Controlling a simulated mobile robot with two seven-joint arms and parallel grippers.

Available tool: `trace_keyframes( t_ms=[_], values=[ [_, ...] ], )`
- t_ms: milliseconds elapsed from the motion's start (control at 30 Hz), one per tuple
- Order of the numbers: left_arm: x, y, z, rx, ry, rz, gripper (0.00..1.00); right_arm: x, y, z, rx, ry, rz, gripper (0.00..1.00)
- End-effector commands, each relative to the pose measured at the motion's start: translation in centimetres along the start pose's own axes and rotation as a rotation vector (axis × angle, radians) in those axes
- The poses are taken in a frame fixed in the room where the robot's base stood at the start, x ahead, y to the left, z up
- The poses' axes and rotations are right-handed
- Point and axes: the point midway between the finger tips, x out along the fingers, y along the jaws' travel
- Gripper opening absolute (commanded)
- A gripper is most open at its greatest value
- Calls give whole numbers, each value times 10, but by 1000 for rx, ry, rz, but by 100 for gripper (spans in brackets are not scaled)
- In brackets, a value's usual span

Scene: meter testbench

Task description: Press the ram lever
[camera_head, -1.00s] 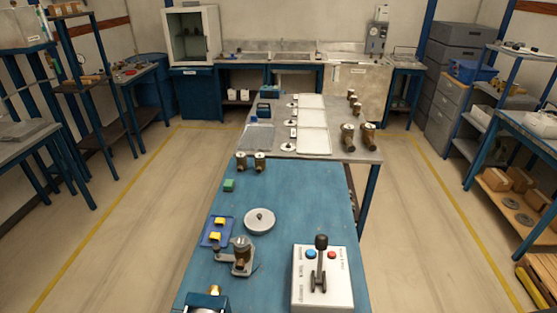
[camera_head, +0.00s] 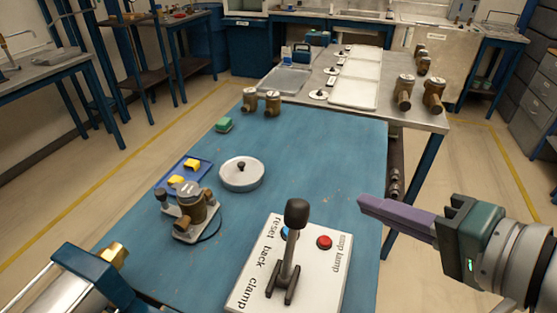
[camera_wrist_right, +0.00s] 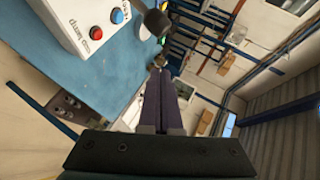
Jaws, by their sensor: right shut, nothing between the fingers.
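The lever (camera_head: 291,244) stands upright on a white control box (camera_head: 248,279), with a black knob on top and a dark forked base. The box also has a red button (camera_head: 324,242) and a blue button partly hidden behind the lever. My right gripper (camera_head: 363,203) is to the right of the lever, apart from it, with its purple fingers pointing left. The fingers are shut and empty. In the right wrist view the shut fingers (camera_wrist_right: 160,75) reach up toward the black knob (camera_wrist_right: 157,23), with a gap between. My left gripper is not in view.
On the blue bench (camera_head: 320,150) are a round grey lidded dish (camera_head: 242,174), a brass fixture (camera_head: 190,212), a blue tray (camera_head: 166,181) with yellow pieces and a green block (camera_head: 223,125). A silver cylinder with a blue block (camera_head: 92,280) is at the lower left.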

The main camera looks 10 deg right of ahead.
Motion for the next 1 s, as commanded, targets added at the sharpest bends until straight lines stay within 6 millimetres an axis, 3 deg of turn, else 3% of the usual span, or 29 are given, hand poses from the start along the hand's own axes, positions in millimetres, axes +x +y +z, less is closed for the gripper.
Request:
trace_keyframes(
  t_ms=[33, 200, 300, 467, 833, 1000],
  values=[
    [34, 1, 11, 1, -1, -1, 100, 14, 30, 2, 63, -8, -42, 0],
    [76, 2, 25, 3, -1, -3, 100, 27, 58, -6, 284, -60, -174, 0],
    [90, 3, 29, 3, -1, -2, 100, 28, 67, -10, 375, -93, -224, 0],
    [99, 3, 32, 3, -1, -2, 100, 28, 71, -14, 453, -127, -265, 0],
    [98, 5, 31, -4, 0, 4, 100, 27, 68, -15, 469, -134, -273, 0],
    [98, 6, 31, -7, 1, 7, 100, 36, 65, -14, 469, -133, -277, 0]
  ],
)
